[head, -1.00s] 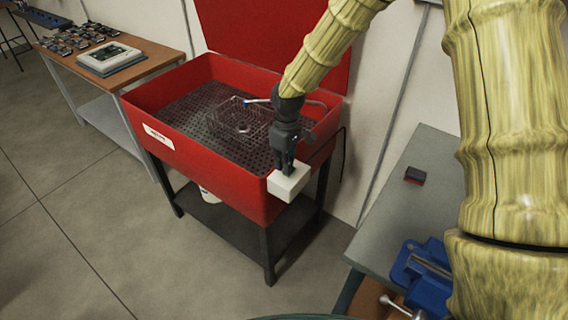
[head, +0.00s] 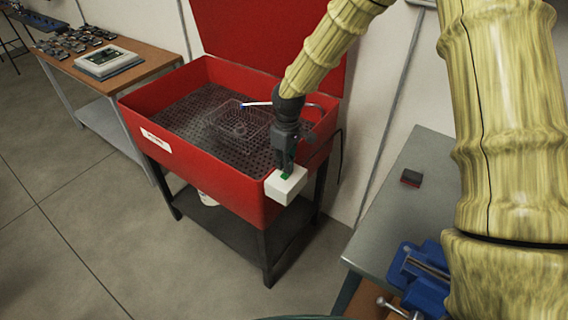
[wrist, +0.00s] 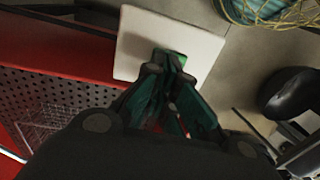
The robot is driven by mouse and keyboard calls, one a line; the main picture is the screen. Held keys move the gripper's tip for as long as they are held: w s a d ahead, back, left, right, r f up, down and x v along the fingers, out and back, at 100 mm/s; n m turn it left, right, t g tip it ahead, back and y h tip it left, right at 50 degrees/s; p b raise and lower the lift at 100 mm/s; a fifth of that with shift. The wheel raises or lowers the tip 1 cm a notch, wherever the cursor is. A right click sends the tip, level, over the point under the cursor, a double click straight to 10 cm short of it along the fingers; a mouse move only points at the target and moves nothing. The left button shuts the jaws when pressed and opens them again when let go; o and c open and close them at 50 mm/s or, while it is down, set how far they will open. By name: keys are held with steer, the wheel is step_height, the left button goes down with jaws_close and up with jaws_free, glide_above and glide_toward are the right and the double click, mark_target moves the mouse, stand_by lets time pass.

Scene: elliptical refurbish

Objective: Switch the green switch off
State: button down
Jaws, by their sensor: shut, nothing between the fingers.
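The green switch (head: 286,176) sits on top of a white box (head: 289,190) at the front right corner of the red basin. My gripper (head: 284,171) is shut and points down at the switch, with its fingertips at or just above it. In the wrist view the green switch (wrist: 179,59) shows just beside the fingertips (wrist: 166,64), over the white box (wrist: 140,45). Part of the switch is hidden behind the fingers. I cannot tell whether they touch it, or which way it is set.
The red basin (head: 220,195) holds a wire basket (head: 238,122) and has a raised red lid (head: 270,40). A grey bench (head: 400,215) with a blue vise (head: 420,272) stands at the right. A wooden table (head: 150,66) stands at the back left. Open floor lies at the front left.

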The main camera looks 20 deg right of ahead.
mark_target(282, 174)
steer(key=shift+s+a+r+p, duration=0.1)
steer(key=shift+a+r+p, duration=0.05)
steer(key=shift+r+p, duration=1.95)
steer(key=shift+r+b, duration=0.3)
steer(key=shift+b, duration=0.45)
step_height(282, 174, up, 9)
steer(key=b, duration=0.2)
steer(key=shift+s+a, duration=0.25)
steer(key=shift+a, duration=0.05)
steer(key=shift+r, duration=0.1)
